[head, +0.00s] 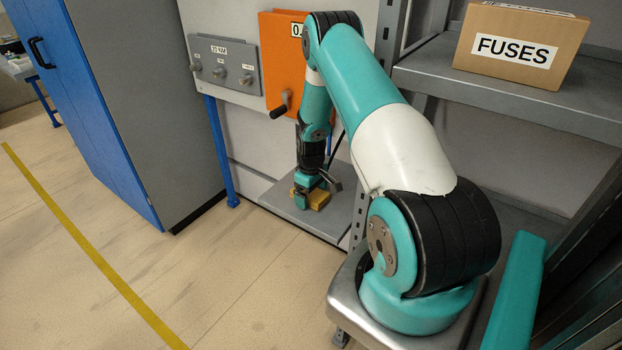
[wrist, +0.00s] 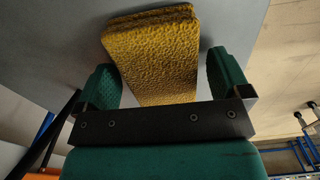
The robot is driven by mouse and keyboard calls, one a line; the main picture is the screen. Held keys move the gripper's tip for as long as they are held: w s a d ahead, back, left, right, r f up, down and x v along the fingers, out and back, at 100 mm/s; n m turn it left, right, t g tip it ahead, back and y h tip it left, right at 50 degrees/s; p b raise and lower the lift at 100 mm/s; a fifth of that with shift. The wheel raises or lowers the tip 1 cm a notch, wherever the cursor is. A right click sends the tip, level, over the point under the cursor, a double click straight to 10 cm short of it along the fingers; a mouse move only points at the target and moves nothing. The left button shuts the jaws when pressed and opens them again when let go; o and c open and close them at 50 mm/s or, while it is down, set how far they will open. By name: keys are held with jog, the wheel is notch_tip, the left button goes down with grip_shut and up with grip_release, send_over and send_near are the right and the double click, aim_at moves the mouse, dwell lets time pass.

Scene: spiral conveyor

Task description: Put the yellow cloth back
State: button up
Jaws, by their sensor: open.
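The yellow cloth (wrist: 155,55) is a folded, textured block lying on a grey surface, seen between my gripper's two fingers in the wrist view. In the head view the cloth (head: 318,199) rests on a low grey shelf (head: 268,196), partly hidden behind my gripper. My gripper (head: 302,196) points down at it. In the wrist view my gripper (wrist: 165,80) is open, with one green finger on each side of the cloth and a gap visible at each side.
A grey panel with knobs (head: 225,65) and an orange box (head: 283,60) are on the wall above. A cardboard box marked FUSES (head: 520,45) stands on the upper right shelf (head: 480,85). A blue and grey cabinet (head: 130,100) stands left. The floor in front is clear.

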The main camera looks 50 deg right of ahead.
notch_tip(320, 180, up, 17)
jog(key=b, duration=0.3)
jog(key=a+r+n+y, duration=0.1)
jog(key=a+r, duration=0.3)
jog(key=a, duration=0.4)
jog(key=s+a+r+n+t, duration=0.1)
jog(key=a+r, duration=0.3)
jog(key=a, duration=0.4)
jog(key=a+r+n+y, duration=0.1)
jog(key=a+r, duration=0.3)
jog(key=a, duration=0.5)
jog(key=s+a+r+n+y, duration=0.1)
jog(key=s+a+r+n, duration=0.1)
jog(key=s+a, duration=0.7)
jog(key=shift+s+a+r, duration=0.4)
jog(key=shift+a+r, duration=0.3)
jog(key=shift+a, duration=0.4)
jog(key=shift+n+g+y, duration=0.5)
jog(key=shift+n+y, duration=0.1)
jog(key=shift+n, duration=0.2)
jog(key=s+a, duration=0.1)
jog(key=s, duration=0.2)
jog(key=s+a, duration=0.2)
jog(key=s, duration=0.1)
jog(key=s+a+r, duration=0.1)
jog(key=s+a, duration=0.1)
jog(key=s, duration=0.2)
jog(key=shift+a, duration=0.2)
jog(key=shift+c, duration=0.2)
